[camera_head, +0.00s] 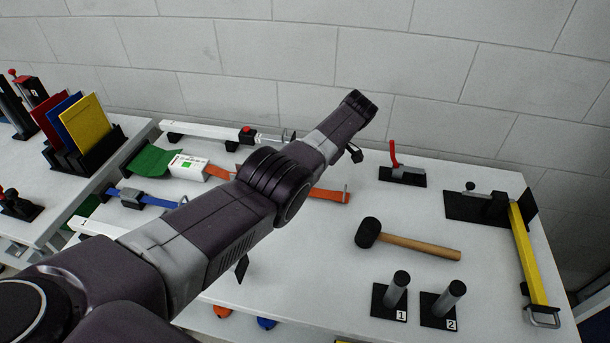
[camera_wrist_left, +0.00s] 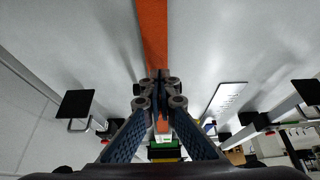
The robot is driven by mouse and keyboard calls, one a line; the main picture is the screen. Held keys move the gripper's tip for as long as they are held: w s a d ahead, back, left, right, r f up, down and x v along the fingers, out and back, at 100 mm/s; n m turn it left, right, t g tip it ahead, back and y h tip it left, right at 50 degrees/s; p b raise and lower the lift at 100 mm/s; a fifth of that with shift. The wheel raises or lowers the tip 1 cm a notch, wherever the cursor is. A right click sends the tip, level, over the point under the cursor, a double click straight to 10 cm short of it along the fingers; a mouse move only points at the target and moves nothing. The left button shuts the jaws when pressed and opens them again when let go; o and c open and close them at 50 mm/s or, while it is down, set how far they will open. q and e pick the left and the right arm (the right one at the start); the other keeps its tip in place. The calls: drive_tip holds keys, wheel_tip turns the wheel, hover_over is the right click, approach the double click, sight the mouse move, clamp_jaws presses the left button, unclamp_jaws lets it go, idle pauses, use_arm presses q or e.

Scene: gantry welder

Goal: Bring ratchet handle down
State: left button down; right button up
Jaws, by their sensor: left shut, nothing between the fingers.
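An orange strap (camera_head: 325,193) lies across the table and runs under my left arm in the head view. In the left wrist view the orange strap (camera_wrist_left: 152,35) runs from the top edge down behind the fingertips. My left gripper (camera_wrist_left: 160,85) is shut and empty, its tips in line with the strap; contact cannot be told. A blue strap (camera_head: 160,201) with a grey ratchet-like buckle (camera_head: 131,198) lies at the left. I cannot make out a ratchet handle on the orange strap; my arm and fingers cover part of it.
A mallet (camera_head: 420,243), a red-handled clamp (camera_head: 396,160), two numbered posts (camera_head: 397,290) and a yellow bar (camera_head: 530,255) stand or lie on the right half. Bare tabletop lies between.

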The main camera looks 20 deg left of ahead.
use_arm(q)
drive_tip(key=shift+a+f, duration=0.1)
drive_tip(key=shift+f, duration=0.05)
use_arm(e)
drive_tip(key=shift+s+d+f, duration=0.1)
drive_tip(key=shift+s+f, duration=0.05)
drive_tip(key=shift+f, duration=0.05)
drive_tip(key=shift+s+d, duration=0.1)
drive_tip(key=shift+d, duration=0.25)
drive_tip(key=shift+s+d, duration=0.1)
drive_tip(key=shift+d, duration=0.05)
